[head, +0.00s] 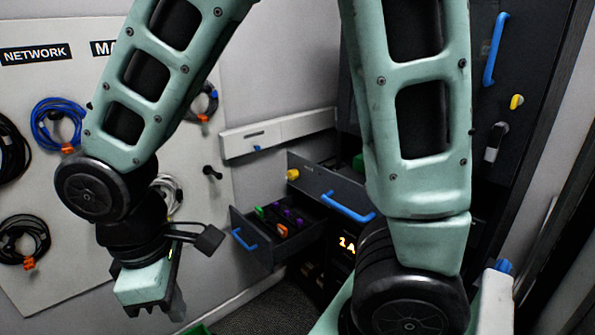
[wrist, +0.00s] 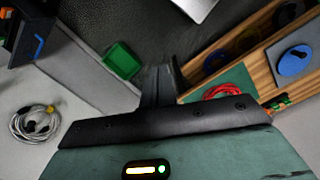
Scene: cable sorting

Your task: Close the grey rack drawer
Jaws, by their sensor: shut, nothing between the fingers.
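In the head view a dark grey drawer (head: 262,251) stands pulled out, with a blue handle (head: 243,240) on its front and small green, orange and purple items inside. Above and to its right is another dark grey front (head: 318,184) with a blue handle (head: 347,207); it also seems to stand out, but my arm hides part of it. My gripper (head: 155,305) points down, left of the lower drawer and apart from it. In the wrist view my gripper (wrist: 160,72) is shut and empty. A dark piece with a blue bar (wrist: 38,46) shows at the upper left there.
Coiled cables, one blue (head: 58,124), hang on the left wall panel. The wrist view shows a green box (wrist: 122,60), a pale cable coil (wrist: 35,124), and a wooden-edged tray (wrist: 262,60) with a red cable (wrist: 222,92). Dark floor lies between.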

